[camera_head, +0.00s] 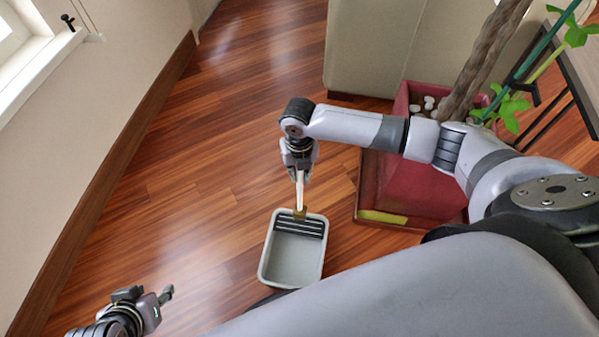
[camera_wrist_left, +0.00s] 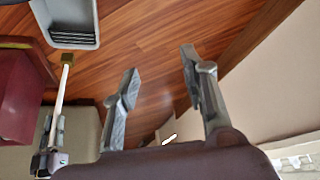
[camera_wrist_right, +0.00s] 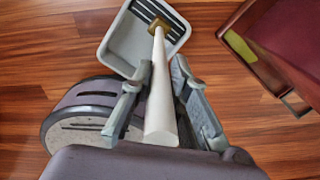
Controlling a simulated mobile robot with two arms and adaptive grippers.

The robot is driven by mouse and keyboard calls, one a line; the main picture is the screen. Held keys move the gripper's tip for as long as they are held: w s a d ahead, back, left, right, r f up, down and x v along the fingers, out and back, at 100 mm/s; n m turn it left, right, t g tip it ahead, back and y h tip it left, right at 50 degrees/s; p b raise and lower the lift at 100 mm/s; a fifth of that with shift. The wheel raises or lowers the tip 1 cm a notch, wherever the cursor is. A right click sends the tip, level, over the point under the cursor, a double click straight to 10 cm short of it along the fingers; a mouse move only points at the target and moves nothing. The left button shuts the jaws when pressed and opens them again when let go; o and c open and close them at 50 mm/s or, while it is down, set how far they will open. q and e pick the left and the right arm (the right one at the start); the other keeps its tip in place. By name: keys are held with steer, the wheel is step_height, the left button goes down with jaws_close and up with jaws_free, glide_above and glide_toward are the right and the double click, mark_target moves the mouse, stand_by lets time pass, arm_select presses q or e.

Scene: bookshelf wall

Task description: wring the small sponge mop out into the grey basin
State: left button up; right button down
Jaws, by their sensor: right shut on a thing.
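The small sponge mop has a white handle (camera_wrist_right: 160,90) and a tan sponge head (camera_head: 300,213). My right gripper (camera_head: 299,176) is shut on the handle, with a finger on each side in the right wrist view. The grey basin (camera_head: 291,263) stands on the floor below, with a dark slatted rack (camera_head: 299,226) at its far end. The sponge head is at that end, over the rack's edge; I cannot tell whether it touches. My left gripper (camera_wrist_left: 158,63) is open and empty, low at the left, away from the basin.
A red planter (camera_head: 409,178) with stones and a thick-stemmed plant stands right of the basin. A beige block (camera_head: 372,45) stands behind it. The wall with a wooden baseboard (camera_head: 105,180) runs along the left. The wooden floor between baseboard and basin is clear.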

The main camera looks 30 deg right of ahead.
mark_target(299, 189)
steer(key=shift+f+b, duration=0.8)
steer(key=shift+f, duration=0.1)
arm_select(q)
steer(key=w+d+r+t+h+b, duration=0.25)
steer(key=w+d+r+t, duration=0.25)
steer(key=w+r+t, duration=0.6)
arm_select(e)
steer(key=shift+f+p, duration=0.35)
steer(key=shift+f, duration=0.35)
steer(key=shift+f+b, duration=0.75)
steer(key=shift+f, duration=0.05)
step_height(299, 189, down, 4)
steer(key=shift+r+b, duration=0.2)
steer(key=shift+b, duration=0.55)
arm_select(q)
step_height(299, 189, up, 14)
steer(key=d+m+t+h, duration=0.1)
steer(key=t+h, duration=0.2)
steer(key=t, duration=0.4)
steer(key=shift+s+d+r, duration=0.2)
steer(key=shift+s, duration=0.15)
arm_select(e)
steer(key=shift+f, duration=0.3)
arm_select(q)
steer(key=shift+f, duration=0.1)
